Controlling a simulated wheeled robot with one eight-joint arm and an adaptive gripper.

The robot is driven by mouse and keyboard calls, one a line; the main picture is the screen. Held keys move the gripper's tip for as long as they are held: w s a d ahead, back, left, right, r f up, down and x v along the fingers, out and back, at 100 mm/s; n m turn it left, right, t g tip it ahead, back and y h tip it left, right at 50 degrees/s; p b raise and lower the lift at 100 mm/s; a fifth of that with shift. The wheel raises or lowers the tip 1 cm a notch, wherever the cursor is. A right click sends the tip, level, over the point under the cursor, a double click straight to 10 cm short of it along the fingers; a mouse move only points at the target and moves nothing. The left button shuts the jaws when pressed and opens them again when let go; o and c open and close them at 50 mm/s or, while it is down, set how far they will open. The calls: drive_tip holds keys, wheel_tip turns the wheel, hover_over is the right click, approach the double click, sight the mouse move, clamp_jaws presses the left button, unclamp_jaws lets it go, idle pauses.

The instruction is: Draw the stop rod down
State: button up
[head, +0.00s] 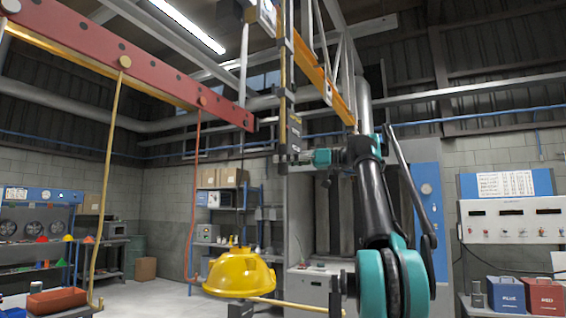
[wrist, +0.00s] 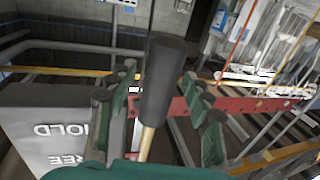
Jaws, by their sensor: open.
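The stop rod's dark handle (wrist: 163,80) on a thin brass-coloured shaft (wrist: 146,142) stands between my gripper's fingers in the wrist view. My gripper (wrist: 158,112) is open, with a finger on each side of the handle and a visible gap to each. The handle is too small to make out surely there.
A yellow hood (head: 240,272) hangs low left of my arm. A red beam (head: 125,60) with hanging ropes crosses the upper left. A yellow beam (head: 315,72) runs overhead near the post. Benches and a control panel (head: 512,220) stand along the walls.

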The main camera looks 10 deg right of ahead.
drive_tip(key=shift+a, duration=0.15)
drive_tip(key=shift+c, duration=0.3)
clamp_jaws()
